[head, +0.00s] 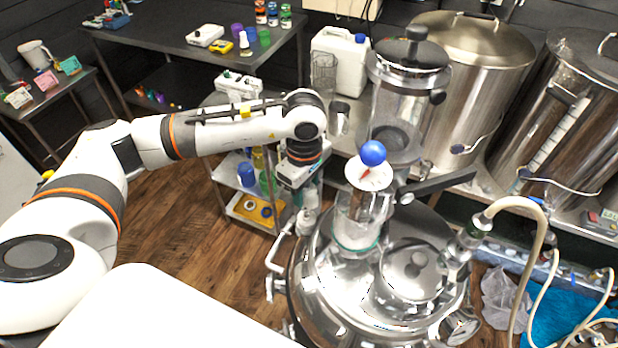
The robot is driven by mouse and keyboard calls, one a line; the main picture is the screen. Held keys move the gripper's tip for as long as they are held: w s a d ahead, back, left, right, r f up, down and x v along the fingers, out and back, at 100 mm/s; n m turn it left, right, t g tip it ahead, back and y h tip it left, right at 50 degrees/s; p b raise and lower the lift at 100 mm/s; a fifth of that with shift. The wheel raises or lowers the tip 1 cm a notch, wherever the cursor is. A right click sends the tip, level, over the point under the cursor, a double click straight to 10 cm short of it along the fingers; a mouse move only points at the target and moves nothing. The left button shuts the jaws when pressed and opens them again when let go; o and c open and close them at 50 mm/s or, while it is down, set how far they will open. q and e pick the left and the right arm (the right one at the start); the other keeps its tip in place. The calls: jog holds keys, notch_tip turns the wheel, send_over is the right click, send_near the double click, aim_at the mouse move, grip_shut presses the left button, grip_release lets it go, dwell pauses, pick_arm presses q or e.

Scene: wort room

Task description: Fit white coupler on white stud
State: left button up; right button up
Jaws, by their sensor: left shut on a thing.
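My left arm reaches in from the left, and its gripper (309,200) points down beside the left edge of the steel vessel. It is shut on a small whitish piece, which I take to be the white coupler (306,222). The piece sits just above the vessel's left shoulder, near a bent steel pipe (279,255). The fingers and wrist cover much of it. I cannot pick out the white stud clearly, nor tell whether the coupler touches anything below. My right gripper is not in view.
The polished steel vessel (325,300) carries a glass cylinder (358,222) with a blue ball (372,153) on top, close right of my gripper. A hose (540,230) runs at the right. A shelf cart (232,185) stands behind my gripper. Wooden floor (190,240) is clear at left.

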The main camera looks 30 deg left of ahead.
aim_at(305, 213)
pick_arm(q)
jog(key=shift+s+f, duration=0.1)
jog(key=shift+f, duration=0.25)
jog(key=shift+f+b, duration=0.3)
jog(key=shift+f, duration=0.05)
jog(key=shift+f+b, duration=1)
jog(key=shift+f, duration=1.15)
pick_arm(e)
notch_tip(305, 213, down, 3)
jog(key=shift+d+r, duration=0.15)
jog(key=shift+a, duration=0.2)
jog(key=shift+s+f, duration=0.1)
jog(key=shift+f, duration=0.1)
pick_arm(q)
jog(key=shift+b, duration=0.4)
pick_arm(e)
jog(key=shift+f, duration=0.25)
pick_arm(q)
jog(key=shift+b, duration=0.3)
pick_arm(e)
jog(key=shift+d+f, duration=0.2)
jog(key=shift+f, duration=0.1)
pick_arm(q)
jog(key=shift+f+b, duration=0.55)
jog(key=shift+b, duration=0.1)
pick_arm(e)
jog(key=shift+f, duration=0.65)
